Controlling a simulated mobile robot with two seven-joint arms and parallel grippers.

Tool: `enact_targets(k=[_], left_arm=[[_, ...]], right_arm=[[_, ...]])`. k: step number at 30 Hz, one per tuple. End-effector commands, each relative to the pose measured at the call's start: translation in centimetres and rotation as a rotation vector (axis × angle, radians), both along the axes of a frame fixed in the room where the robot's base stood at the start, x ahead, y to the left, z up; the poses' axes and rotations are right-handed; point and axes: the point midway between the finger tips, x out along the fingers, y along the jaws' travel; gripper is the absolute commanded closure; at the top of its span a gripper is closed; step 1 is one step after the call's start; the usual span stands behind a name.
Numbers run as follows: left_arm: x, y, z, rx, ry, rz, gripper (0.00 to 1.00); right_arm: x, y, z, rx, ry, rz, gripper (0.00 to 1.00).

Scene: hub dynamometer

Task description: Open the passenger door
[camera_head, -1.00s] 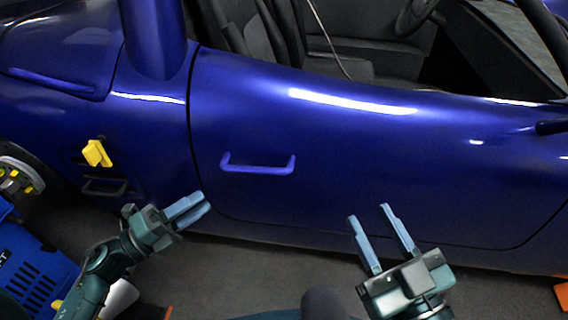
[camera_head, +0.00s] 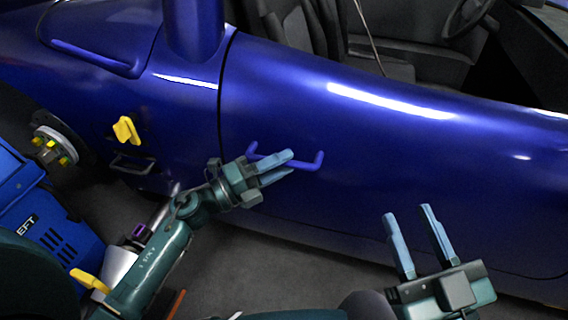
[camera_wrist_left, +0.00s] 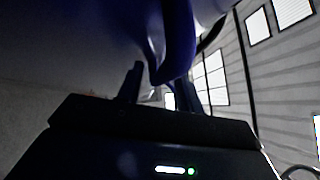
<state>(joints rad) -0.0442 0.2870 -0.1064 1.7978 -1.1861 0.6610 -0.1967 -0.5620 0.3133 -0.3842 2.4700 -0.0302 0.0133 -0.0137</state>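The left fingers are apart and overlap the handle's middle in the head view. In the left wrist view, a blue bar (camera_wrist_left: 178,45), seemingly the handle, reaches down between the parted fingers; I cannot tell if they touch it. My right gripper (camera_head: 409,213) is open and empty, in front of the door's lower part.
A wheel hub (camera_head: 55,147) with yellow nuts and a blue machine (camera_head: 40,215) stand at the left. A yellow piece (camera_head: 126,130) sits on the body side above a dark handle (camera_head: 132,163). Grey floor (camera_head: 270,270) lies clear below the door.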

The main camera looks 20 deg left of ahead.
Motion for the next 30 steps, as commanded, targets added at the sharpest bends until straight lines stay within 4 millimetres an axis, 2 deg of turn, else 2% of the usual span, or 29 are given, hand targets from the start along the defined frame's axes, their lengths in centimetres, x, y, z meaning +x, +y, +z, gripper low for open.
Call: enact_targets(k=[4,12,25,30], left_arm=[[0.58,-0.68,0.18,-0.001,0.000,0.000,0.64],[0.65,-0.77,0.20,0.000,0.001,-0.001,0.64],[0.62,-0.74,0.17,0.000,0.000,-0.001,0.98],[0.62,-0.73,0.17,0.000,0.000,-0.001,1.00]], right_arm=[[0.10,-0.04,0.19,-0.002,-0.013,0.000,0.64],[0.09,-0.06,0.25,-0.003,-0.016,-0.001,0.64],[0.11,-0.07,0.26,-0.003,-0.016,-0.001,0.64],[0.10,-0.07,0.25,-0.002,-0.016,0.000,0.64]])
